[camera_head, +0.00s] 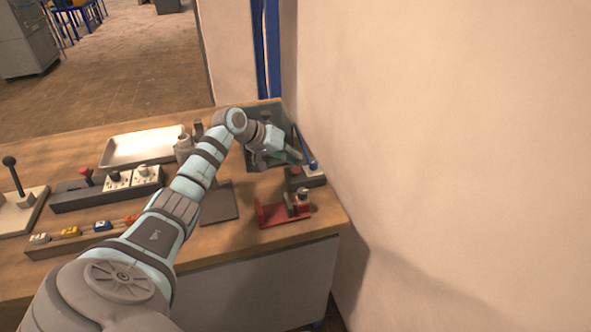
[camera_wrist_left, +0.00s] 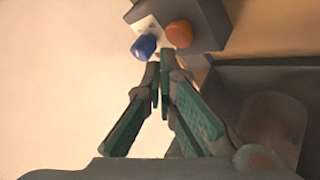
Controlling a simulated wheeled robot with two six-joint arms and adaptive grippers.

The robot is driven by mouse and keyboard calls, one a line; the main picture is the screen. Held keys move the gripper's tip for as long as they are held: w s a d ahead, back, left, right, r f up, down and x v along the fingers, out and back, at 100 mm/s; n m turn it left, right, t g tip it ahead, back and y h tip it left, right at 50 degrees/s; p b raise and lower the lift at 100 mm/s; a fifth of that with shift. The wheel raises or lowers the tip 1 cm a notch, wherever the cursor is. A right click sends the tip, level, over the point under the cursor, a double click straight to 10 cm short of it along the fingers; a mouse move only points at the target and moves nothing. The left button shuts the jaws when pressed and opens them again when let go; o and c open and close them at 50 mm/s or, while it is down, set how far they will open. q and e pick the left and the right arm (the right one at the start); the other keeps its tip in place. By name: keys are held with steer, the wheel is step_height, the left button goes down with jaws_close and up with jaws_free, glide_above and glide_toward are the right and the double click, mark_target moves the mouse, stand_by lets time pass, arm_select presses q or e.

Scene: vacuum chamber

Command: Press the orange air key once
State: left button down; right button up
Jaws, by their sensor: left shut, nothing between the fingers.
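My left gripper (camera_head: 292,152) is at the back right corner of the table, shut and empty. In the left wrist view its fingertips (camera_wrist_left: 163,70) are together, just below a grey box (camera_wrist_left: 205,18) with a white face. That face carries a rounded orange key (camera_wrist_left: 180,34) and, left of it, a blue knob (camera_wrist_left: 144,46). The fingertips appear close below both; contact cannot be told.
A red stand (camera_head: 270,213) is at the table's right front corner. A grey bin (camera_head: 262,160) lies under my gripper. A rail of small coloured keys (camera_head: 68,232) runs along the front left. A switch box (camera_head: 75,195) and metal tray (camera_head: 143,147) stand behind. The wall is close on the right.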

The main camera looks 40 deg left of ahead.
mark_target(294, 168)
arm_select(q)
steer(key=shift+f, duration=0.15)
stand_by(0.4)
steer(key=shift+f, duration=0.2)
steer(key=shift+f, duration=0.55)
stand_by(0.6)
steer(key=shift+r, duration=0.1)
steer(key=shift+r+p, duration=0.85)
steer(key=shift+p, duration=0.15)
step_height(294, 168, up, 5)
steer(key=p, duration=0.5)
steer(key=shift+r, duration=0.1)
